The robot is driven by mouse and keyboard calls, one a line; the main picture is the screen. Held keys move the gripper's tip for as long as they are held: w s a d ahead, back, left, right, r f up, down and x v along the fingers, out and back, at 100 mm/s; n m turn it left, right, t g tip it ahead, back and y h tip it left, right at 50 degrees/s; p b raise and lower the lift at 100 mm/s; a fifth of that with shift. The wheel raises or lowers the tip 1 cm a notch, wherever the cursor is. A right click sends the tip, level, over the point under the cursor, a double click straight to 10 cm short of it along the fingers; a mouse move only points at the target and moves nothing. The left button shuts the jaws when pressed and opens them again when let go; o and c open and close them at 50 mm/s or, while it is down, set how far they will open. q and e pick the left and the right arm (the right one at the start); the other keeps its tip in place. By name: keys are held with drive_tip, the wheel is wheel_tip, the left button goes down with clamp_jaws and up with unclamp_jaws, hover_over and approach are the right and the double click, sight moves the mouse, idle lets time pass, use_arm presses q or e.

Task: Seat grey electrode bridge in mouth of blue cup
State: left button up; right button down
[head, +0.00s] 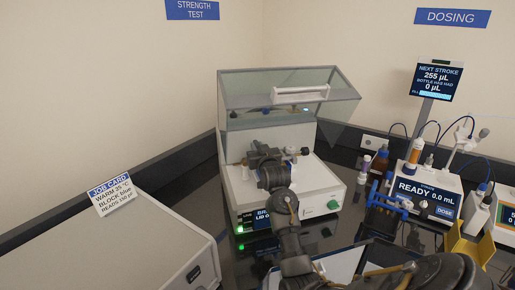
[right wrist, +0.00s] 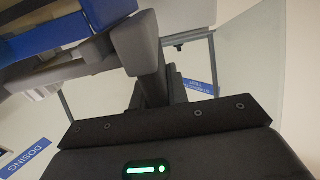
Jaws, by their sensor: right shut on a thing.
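My right gripper (head: 264,150) is in front of the open-lidded white test unit, level with its chamber. The arm hides its fingertips in the head view. In the right wrist view its dark fingers (right wrist: 150,75) are shut on a grey piece (right wrist: 128,42), which I take for the grey electrode bridge; only part of it shows. A blue-walled body (right wrist: 75,28), apparently the blue cup, is close beside it at upper left. I cannot tell whether bridge and cup touch. A little blue (head: 266,111) shows inside the chamber in the head view. My left gripper is out of view.
The white test unit (head: 325,180) has its clear lid (head: 290,85) raised. A dosing station (head: 430,193), bottles and a blue rack (head: 383,195) stand at right. A white case (head: 140,250) with a job card (head: 113,194) is at left.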

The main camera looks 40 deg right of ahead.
drive_tip(key=c, duration=1.3)
unclamp_jaws()
drive_tip(key=shift+s+r, duration=0.1)
drive_tip(key=shift+f, duration=0.2)
drive_tip(key=shift+s+a+f, duration=0.1)
drive_tip(key=shift+s+a, duration=0.1)
drive_tip(key=shift+s, duration=0.1)
drive_tip(key=shift+r+b+v, duration=0.15)
drive_tip(key=shift+b+v, duration=0.8)
drive_tip(key=shift+v, duration=1.6)
drive_tip(key=shift+r+b+v, duration=0.15)
drive_tip(key=shift+b+v, duration=0.75)
drive_tip(key=shift+v, duration=1.65)
drive_tip(key=shift+d, duration=0.1)
